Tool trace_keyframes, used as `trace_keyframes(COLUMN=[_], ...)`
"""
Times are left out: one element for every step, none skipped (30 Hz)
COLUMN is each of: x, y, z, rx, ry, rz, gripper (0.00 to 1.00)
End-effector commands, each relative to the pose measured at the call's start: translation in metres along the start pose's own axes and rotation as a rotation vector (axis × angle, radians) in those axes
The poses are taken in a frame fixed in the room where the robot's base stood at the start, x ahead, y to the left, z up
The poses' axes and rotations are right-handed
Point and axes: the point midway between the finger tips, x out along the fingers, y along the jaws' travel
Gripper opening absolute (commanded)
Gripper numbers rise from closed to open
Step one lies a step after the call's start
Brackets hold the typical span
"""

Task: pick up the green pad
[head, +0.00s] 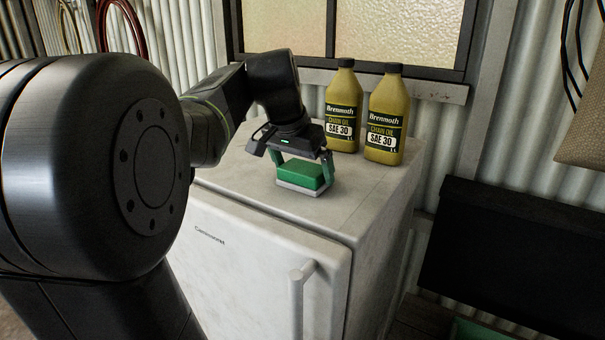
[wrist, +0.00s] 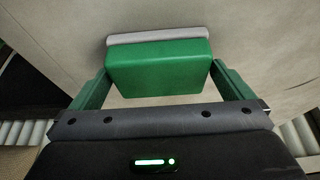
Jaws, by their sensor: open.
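The green pad (head: 300,173) is a small block with a grey layer along one side. It lies on the white top of the small fridge (head: 370,192). My gripper (head: 303,170) is open and points down at the pad, with its green fingers on either side of it. In the wrist view the pad (wrist: 158,68) sits between the fingertips of my gripper (wrist: 158,78). A narrow gap shows at the right finger; at the left finger I cannot tell whether it touches.
Two yellow chain oil bottles, the left one (head: 343,108) and the right one (head: 385,116), stand upright just behind and right of my gripper. A window (head: 400,30) and corrugated wall are behind. The fridge top's front right is clear. A dark box (head: 510,255) is at the right.

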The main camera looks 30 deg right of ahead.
Motion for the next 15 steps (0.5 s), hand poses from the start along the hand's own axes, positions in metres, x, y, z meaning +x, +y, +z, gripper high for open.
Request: trace_keyframes(x=[0.0048, 0.007, 0.009, 0.0099, 0.0103, 0.0104, 0.0103, 0.0103, 0.0102, 0.0101, 0.0101, 0.0101, 0.01, 0.01, 0.01], y=[0.0002, 0.0002, 0.0001, 0.0, 0.0, 0.0, 0.0, 0.0, 0.0, 0.0, 0.0, 0.0, 0.0, 0.0, 0.0], z=[-0.0001, 0.0, 0.0001, 0.0, 0.0, 0.0, 0.0, 0.0, 0.0, 0.0, 0.0, 0.0, 0.0, 0.0, 0.0], rx=[0.0, 0.0, 0.0, 0.0, 0.0, 0.0, 0.0, 0.0, 0.0, 0.0, 0.0, 0.0, 0.0, 0.0, 0.0], ry=[-0.002, -0.002, -0.001, -0.001, -0.001, 0.0, 0.0, 0.0, 0.0, 0.0, 0.0, 0.0, 0.0, 0.0, 0.0], rz=[0.001, 0.001, 0.001, 0.001, 0.0, 0.0, 0.0, 0.0, 0.0, 0.0, 0.0, 0.0, 0.0, 0.0, 0.0], gripper=[1.0, 1.0, 1.0, 1.0, 1.0, 1.0, 1.0, 1.0, 1.0, 1.0, 0.94, 0.86, 0.8, 0.74, 0.67])
